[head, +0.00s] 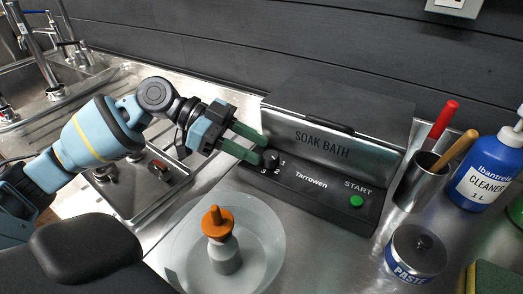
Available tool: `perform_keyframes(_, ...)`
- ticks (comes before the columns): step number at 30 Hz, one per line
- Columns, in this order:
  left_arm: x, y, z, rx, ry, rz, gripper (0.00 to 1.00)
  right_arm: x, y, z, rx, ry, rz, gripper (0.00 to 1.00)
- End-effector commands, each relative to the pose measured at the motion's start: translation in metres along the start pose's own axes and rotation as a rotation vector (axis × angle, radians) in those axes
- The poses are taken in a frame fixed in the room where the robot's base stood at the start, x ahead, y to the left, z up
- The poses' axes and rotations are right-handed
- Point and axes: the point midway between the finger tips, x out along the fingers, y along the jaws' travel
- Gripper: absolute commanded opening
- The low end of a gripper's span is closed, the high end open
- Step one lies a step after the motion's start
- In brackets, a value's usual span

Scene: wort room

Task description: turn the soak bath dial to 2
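The soak bath (325,148) is a steel box with a dark lid and a black front panel, on the steel counter. Its dark round dial (271,158) is at the panel's left end, with the numbers 1, 2 and 3 around it. Which number the dial points to is too small to tell. My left gripper (263,152) reaches in from the left. Its two green fingers are apart, with their tips right at the dial. I cannot tell whether they touch it. My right gripper is out of view.
A green START button (356,201) is on the panel's right. In front stands a pale bowl (272,250) with an orange-topped object (219,224). To the right are a steel cup (420,184) with handles, a paste jar (416,252) and a cleaner bottle (488,172). Sinks are left.

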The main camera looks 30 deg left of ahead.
Motion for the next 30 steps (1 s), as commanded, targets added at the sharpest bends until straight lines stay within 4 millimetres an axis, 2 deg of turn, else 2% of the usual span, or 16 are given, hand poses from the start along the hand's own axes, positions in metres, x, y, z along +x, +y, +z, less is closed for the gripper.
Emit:
perform_keyframes(6,-0.030,-0.001,0.003,-0.004,-0.003,-0.001,0.38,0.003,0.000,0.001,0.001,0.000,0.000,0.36)
perform_keyframes(12,-0.046,0.000,0.001,-0.003,-0.001,0.000,0.38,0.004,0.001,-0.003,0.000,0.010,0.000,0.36)
perform_keyframes(30,-0.050,0.000,0.001,-0.002,-0.001,0.001,0.38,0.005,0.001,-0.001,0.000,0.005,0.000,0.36)
